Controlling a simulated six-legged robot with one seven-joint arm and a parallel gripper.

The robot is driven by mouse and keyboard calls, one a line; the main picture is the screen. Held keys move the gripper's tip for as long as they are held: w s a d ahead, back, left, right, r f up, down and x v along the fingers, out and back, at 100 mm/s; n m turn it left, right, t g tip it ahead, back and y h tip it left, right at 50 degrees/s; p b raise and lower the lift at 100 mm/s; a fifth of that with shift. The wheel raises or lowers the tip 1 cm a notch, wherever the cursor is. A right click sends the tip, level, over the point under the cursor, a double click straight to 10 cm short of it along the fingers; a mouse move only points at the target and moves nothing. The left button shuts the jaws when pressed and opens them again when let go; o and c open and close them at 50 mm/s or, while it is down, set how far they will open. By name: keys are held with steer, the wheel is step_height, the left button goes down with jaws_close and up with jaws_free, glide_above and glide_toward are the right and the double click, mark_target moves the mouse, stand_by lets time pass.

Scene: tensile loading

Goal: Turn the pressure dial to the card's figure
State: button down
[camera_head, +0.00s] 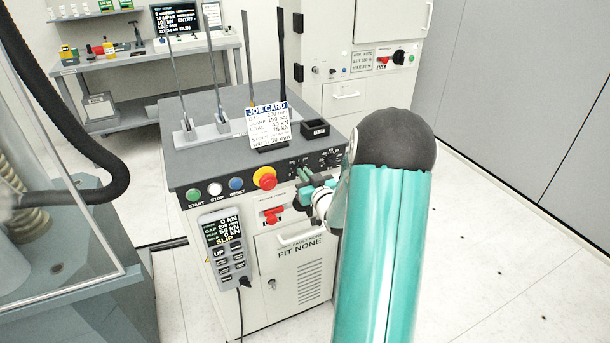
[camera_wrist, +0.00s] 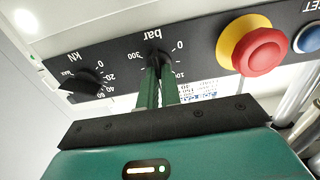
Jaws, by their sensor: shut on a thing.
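The pressure dial (camera_wrist: 157,53) is a dark knob under the "bar" label on a black panel, seen upside down in the wrist view. Its scale shows 0, 100 and 300. My gripper (camera_wrist: 160,72) is shut on this knob, with green fingers on either side of it. The fingers hide most of the knob, so I cannot read its setting. In the head view my gripper (camera_head: 307,188) reaches the console's front, and my arm covers part of the panel there. The job card (camera_head: 268,124) stands on the console top; its clamp line appears to read 150 bar.
A black kN dial (camera_wrist: 84,82) sits beside the pressure dial. A red and yellow emergency stop (camera_wrist: 255,50) is on its other side. The console (camera_head: 215,110) also carries start, stop and reset buttons, a red-handled switch (camera_head: 272,215) and a hanging pendant (camera_head: 226,248).

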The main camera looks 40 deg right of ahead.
steer(key=c, duration=1.6)
jaws_free()
steer(key=shift+s, duration=0.1)
steer(key=v, duration=1.3)
steer(key=shift+s+a, duration=0.2)
steer(key=shift+s, duration=0.1)
